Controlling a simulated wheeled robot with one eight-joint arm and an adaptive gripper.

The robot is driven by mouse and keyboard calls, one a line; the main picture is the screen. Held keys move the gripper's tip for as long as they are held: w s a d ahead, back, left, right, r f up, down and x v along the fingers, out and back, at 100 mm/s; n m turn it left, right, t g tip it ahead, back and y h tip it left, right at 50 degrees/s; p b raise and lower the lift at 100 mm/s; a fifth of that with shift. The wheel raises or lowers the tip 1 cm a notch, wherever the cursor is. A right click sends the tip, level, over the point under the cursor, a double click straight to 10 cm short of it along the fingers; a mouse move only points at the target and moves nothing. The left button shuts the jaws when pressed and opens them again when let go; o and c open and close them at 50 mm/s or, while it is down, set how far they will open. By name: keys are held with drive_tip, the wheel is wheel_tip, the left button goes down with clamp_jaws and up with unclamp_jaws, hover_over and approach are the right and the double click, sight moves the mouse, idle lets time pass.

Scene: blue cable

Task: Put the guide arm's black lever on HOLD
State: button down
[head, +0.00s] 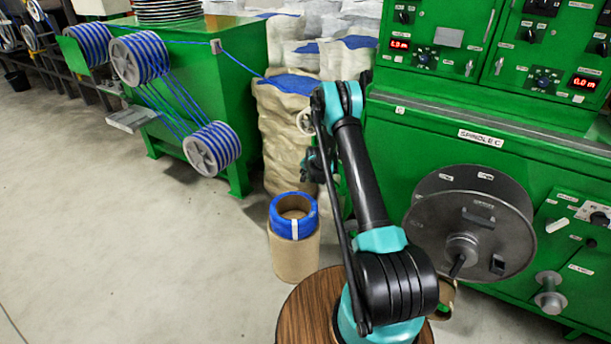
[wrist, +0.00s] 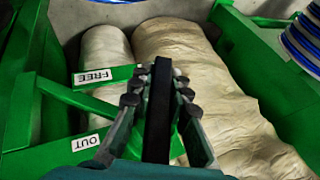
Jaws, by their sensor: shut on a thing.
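In the wrist view, my gripper (wrist: 157,96) is shut on the black lever (wrist: 158,125), a dark upright bar between its two fingers. Green metal bars of the guide arm (wrist: 80,103) run up to the lever from the left. A white FREE label (wrist: 93,77) sits left of the lever and an OUT label (wrist: 85,142) is lower left; both read upside down. I see no HOLD label. In the head view, my gripper (head: 314,165) is small, beside the sacks, and my own arm hides most of the area around it.
Pale sacks (wrist: 185,60) lie behind the lever. In the head view, a green machine (head: 480,190) with a spool (head: 468,222) stands on the right. A cardboard tube (head: 294,255) with a blue coil stands on the floor. Blue cable reels (head: 212,148) are at left; the floor there is clear.

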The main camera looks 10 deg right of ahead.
drive_tip(key=c, duration=1.4)
unclamp_jaws()
drive_tip(key=shift+c, duration=0.2)
drive_tip(key=v, duration=1.2)
drive_tip(key=shift+r, duration=0.1)
drive_tip(key=s+d+r+n+g, duration=0.1)
drive_tip(key=s+r+n, duration=0.1)
drive_tip(key=s+r, duration=0.8)
drive_tip(key=s+d+r+n, duration=0.2)
drive_tip(key=s+r, duration=0.6)
drive_tip(key=s, duration=0.3)
drive_tip(key=s+d+n+g+h, duration=0.1)
drive_tip(key=s+n, duration=0.3)
drive_tip(key=s, duration=2.3)
drive_tip(key=shift+d+r+g, duration=0.15)
drive_tip(key=shift+d+g, duration=0.15)
drive_tip(key=shift+d, duration=0.2)
